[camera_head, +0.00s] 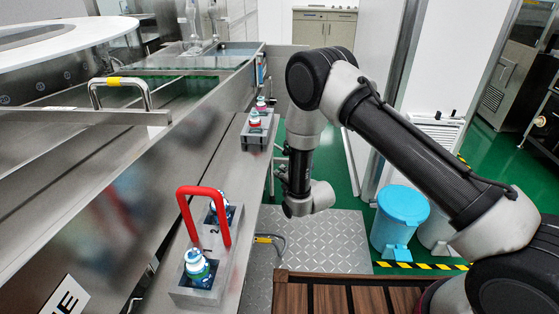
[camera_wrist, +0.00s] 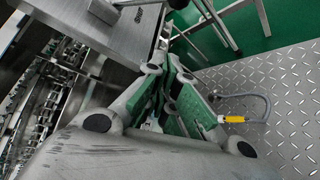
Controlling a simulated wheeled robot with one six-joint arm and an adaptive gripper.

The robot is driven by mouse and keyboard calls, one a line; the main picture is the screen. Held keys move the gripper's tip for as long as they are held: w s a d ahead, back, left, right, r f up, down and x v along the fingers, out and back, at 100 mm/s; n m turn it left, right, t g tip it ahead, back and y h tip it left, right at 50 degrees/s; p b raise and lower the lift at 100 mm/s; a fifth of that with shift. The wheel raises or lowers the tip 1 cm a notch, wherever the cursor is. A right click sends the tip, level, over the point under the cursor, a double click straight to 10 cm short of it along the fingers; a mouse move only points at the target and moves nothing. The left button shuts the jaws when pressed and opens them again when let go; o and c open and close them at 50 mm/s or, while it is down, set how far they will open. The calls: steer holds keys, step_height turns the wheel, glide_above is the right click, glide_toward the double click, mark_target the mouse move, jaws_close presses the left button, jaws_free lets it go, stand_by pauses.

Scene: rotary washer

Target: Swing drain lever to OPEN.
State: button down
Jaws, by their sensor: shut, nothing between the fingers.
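A small yellow grip on a thin grey curved piece, which may be the drain lever, sits low beside the washer's side in the head view (camera_head: 264,240). The yellow grip (camera_wrist: 232,119) also shows in the wrist view, right of my fingers and apart from them, above the chequered floor plate. No OPEN mark is readable. My gripper (camera_wrist: 168,88) is shut and empty, with its green-padded fingers together. In the head view the end of my arm hangs beyond the yellow grip, right of the washer's side. The lever's pivot cannot be made out.
A grey holder (camera_head: 181,293) with a red handle (camera_head: 224,238) and blue-white bottles stands on the steel ledge. Another holder (camera_head: 257,139) stands farther back. A blue bin (camera_head: 400,218) stands right. The metal floor plate (camera_head: 340,245) is clear.

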mark_target(279, 148)
steer(key=w+a+f, duration=0.1)
steer(key=w, duration=0.8)
steer(key=shift+a, duration=0.35)
steer(key=shift+w, duration=0.1)
stand_by(0.3)
